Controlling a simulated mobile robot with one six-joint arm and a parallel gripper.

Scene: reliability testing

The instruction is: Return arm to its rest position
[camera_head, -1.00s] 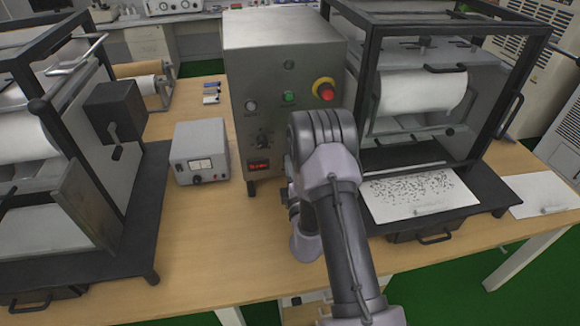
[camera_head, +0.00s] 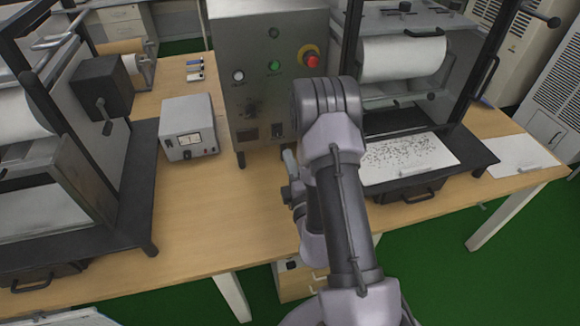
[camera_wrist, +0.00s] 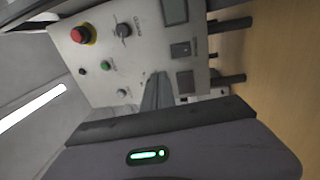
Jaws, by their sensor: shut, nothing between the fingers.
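My arm (camera_head: 335,200) rises from the bottom of the head view and bends in front of the grey control box (camera_head: 222,75). In the wrist view my gripper (camera_wrist: 158,88) shows as two dark fingers close together, shut and empty. They point toward the control panel (camera_wrist: 130,75), which looks sideways there. Its red stop button (camera_wrist: 79,35), green button (camera_wrist: 105,65) and black knob (camera_wrist: 123,30) show clearly. Its display (camera_wrist: 175,10) is dark. In the head view the fingers are hidden by my arm.
A small grey meter box (camera_head: 190,127) stands on the wooden table (camera_head: 205,225) left of the control box. Framed roller machines stand at left (camera_head: 75,110) and right (camera_head: 405,60). Green floor (camera_head: 480,260) is open at right.

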